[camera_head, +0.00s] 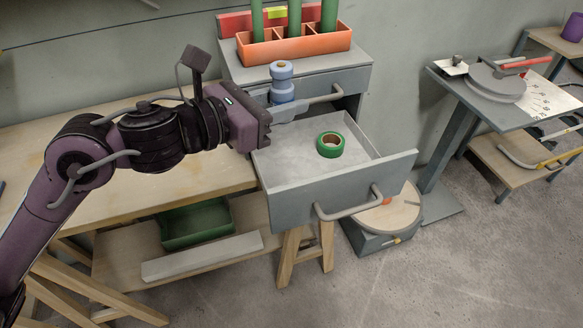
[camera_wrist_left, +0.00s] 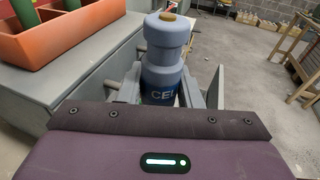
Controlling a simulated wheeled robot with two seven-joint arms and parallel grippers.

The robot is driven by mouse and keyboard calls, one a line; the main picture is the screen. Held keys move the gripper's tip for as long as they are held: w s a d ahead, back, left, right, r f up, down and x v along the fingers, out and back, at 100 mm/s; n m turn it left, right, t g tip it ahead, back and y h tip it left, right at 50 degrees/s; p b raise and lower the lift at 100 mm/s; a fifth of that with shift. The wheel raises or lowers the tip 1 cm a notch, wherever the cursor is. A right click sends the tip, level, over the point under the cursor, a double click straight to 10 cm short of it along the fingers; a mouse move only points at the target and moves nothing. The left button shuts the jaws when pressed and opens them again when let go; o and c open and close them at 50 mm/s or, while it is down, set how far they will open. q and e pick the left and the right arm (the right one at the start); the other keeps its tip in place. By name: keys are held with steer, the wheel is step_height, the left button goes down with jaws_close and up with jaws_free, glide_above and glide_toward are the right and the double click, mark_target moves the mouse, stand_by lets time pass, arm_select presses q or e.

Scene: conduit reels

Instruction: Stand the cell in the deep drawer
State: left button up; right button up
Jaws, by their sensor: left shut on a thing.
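The cell (camera_head: 282,72) is a blue-grey bottle-like cylinder with a narrower neck. In the left wrist view the cell (camera_wrist_left: 165,55) stands upright, with a tan tip and a dark label with light letters. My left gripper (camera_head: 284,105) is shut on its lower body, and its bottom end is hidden. The open grey drawer (camera_head: 340,184) is pulled out from the cabinet. The gripper and cell appear over or near its rear left part; their exact height above it cannot be told. A green tape roll (camera_head: 330,145) lies on the drawer floor. My right gripper is out of view.
A shut drawer front with a handle (camera_head: 325,97) is just behind the cell. An orange divided box (camera_head: 295,44) with green cylinders stands on the cabinet top. A wooden bench (camera_head: 120,200) is at left. The front of the open drawer looks clear.

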arm_select(q)
step_height(320, 180, down, 10)
steer(key=shift+f+b, duration=0.1)
steer(key=shift+b, duration=0.55)
steer(key=shift+f, duration=2.15)
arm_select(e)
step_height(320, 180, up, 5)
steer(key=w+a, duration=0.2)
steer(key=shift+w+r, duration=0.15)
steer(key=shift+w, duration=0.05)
arm_select(q)
steer(key=shift+b, duration=0.3)
steer(key=shift+f, duration=0.1)
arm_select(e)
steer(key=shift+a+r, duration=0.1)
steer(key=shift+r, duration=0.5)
